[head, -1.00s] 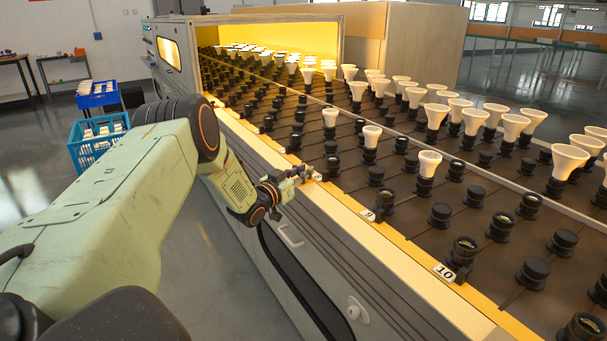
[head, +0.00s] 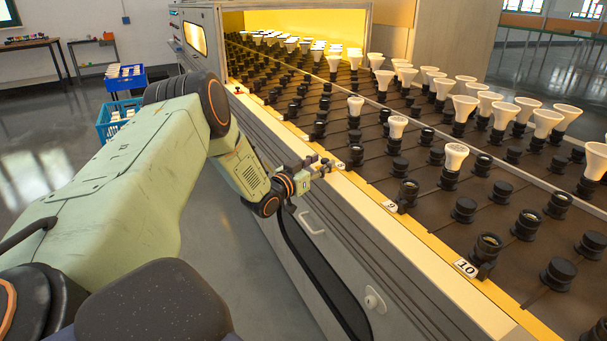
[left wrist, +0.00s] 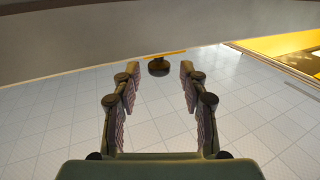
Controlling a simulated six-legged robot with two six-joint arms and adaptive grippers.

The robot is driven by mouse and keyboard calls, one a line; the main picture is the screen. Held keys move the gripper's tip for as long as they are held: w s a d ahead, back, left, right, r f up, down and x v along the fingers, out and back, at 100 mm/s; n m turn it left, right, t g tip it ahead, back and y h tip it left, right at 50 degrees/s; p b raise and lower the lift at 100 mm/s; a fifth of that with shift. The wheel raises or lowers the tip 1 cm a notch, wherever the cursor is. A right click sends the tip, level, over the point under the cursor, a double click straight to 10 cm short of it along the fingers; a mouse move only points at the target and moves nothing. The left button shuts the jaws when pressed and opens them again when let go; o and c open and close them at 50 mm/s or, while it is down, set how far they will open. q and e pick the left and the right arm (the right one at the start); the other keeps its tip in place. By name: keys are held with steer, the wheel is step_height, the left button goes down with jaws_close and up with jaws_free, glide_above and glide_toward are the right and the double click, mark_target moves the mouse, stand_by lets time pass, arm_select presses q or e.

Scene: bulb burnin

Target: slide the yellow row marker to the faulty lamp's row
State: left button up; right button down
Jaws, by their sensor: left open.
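My left gripper (head: 322,165) is at the front rail of the lamp bench, beside a small white label. In the left wrist view it (left wrist: 158,82) is open, with nothing between its fingers. Just beyond the fingertips is a dark round knob (left wrist: 158,67) with a thin yellow-orange strip (left wrist: 165,54) above it; I cannot tell if this is the yellow row marker. No yellow marker stands out in the head view. White lamps stand in black sockets; a near one (head: 455,157) sits inward of label 9 (head: 390,206). No lamp looks plainly faulty. My right gripper is out of view.
The yellow rail (head: 420,232) runs along the bench's front edge, with label 10 (head: 466,267) nearest. A blue crate (head: 112,120) stands at left. The floor between is clear.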

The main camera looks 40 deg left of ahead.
arm_select(q)
steer(key=s, duration=0.9)
steer(key=shift+s+d, duration=0.15)
steer(key=shift+d, duration=0.2)
